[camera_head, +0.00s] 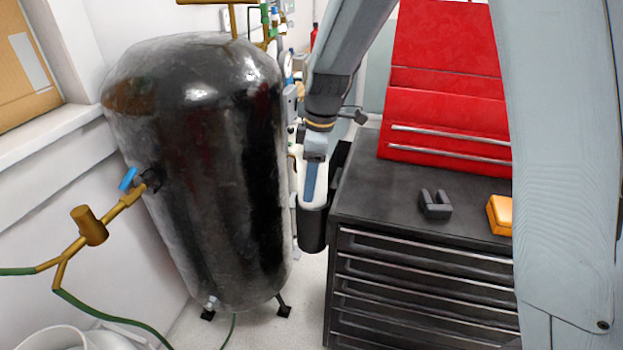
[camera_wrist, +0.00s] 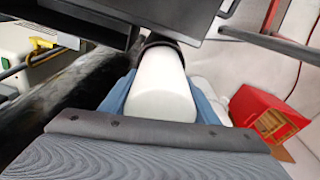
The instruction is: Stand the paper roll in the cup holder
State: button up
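The white paper roll (camera_wrist: 163,95) lies between the blue finger pads of my gripper (camera_head: 313,188), which appear pressed against both its sides in the wrist view (camera_wrist: 163,105). The black cup holder (camera_head: 312,234) is beside the left side of the dark tool cabinet, directly below my gripper. In the wrist view, a dark rim of the holder (camera_wrist: 158,40) curves around the roll's far end, so that end appears to be inside it. The roll looks about upright. How deep it sits is hidden.
The dark tool cabinet (camera_head: 400,255) stands right of the holder, with a dark U-shaped piece (camera_head: 434,204) and an orange box (camera_head: 499,215) on top. A red tool chest (camera_head: 445,110) is behind. A large black tank (camera_head: 205,170) stands close on the left.

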jog(key=o, duration=0.5)
jog(key=shift+d+r+b, duration=0.15)
jog(key=shift+r+b, duration=0.15)
jog(key=shift+r, duration=1)
jog(key=shift+d+r+b, duration=0.2)
jog(key=shift+r+b, duration=0.1)
jog(key=shift+r, duration=1)
jog(key=shift+d+r+b, duration=0.15)
jog(key=shift+r+b, duration=0.15)
jog(key=shift+r, duration=1)
jog(key=shift+s, duration=0.1)
